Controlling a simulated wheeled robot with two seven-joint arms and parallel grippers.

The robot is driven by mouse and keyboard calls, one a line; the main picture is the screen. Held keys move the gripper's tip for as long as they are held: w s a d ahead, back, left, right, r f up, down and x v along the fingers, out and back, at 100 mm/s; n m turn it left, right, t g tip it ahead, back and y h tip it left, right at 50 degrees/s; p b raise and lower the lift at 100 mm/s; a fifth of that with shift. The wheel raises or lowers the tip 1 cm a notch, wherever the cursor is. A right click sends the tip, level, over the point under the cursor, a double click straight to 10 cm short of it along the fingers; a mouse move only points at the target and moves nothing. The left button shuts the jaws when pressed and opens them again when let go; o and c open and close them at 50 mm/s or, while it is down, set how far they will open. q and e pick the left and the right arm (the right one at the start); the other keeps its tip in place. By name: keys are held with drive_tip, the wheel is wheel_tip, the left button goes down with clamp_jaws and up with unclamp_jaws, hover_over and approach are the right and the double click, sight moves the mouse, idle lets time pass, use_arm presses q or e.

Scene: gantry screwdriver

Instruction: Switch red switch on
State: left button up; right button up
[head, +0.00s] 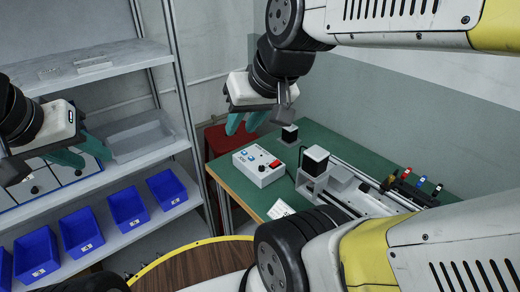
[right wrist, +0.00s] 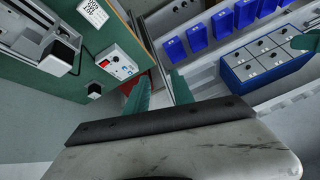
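The red switch (head: 275,163) sits on top of a white control box (head: 258,168) on the green bench, beside a dark knob and small blue parts. The box also shows in the right wrist view (right wrist: 110,52), with a small red patch on it; the switch's position is too small to read. My right gripper (head: 245,123) is open and empty, above and behind the box near the bench's left edge, touching nothing. Its two teal fingers show apart in the right wrist view (right wrist: 160,92). My left gripper (head: 82,152) is open and empty in front of the shelves at far left.
The green bench (head: 316,143) also holds a small black-topped block (head: 289,134), a gantry device (head: 345,185) and several coloured-handled tools (head: 410,183). A red stool (head: 217,142) stands behind the bench. Shelves with several blue bins (head: 128,206) are at left. A round wooden table (head: 190,270) is in front.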

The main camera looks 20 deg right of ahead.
drive_tip(key=shift+w+d, duration=0.15)
drive_tip(key=shift+w, duration=0.2)
drive_tip(key=c, duration=0.3)
drive_tip(key=shift+n+g+h, duration=0.4)
drive_tip(key=shift+h, duration=0.1)
drive_tip(key=w+d, duration=0.1)
drive_tip(key=w, duration=0.1)
drive_tip(key=w+d+f, duration=0.1)
drive_tip(key=w, duration=0.2)
drive_tip(key=w+d+f, duration=0.1)
drive_tip(key=w, duration=0.1)
drive_tip(key=shift+w+d+f, duration=0.1)
drive_tip(key=shift+w+d, duration=0.05)
drive_tip(key=shift+d, duration=0.2)
clamp_jaws()
drive_tip(key=w+d+f+n+g+h, duration=0.1)
drive_tip(key=w+d+f+n, duration=0.1)
drive_tip(key=w+d+f, duration=1.1)
wheel_tip(320, 180, down, 4)
drive_tip(key=shift+w+d+f+g, duration=0.1)
drive_tip(key=shift+w+d+g, duration=0.25)
drive_tip(key=shift+d, duration=0.8)
drive_tip(key=shift+s, duration=0.1)
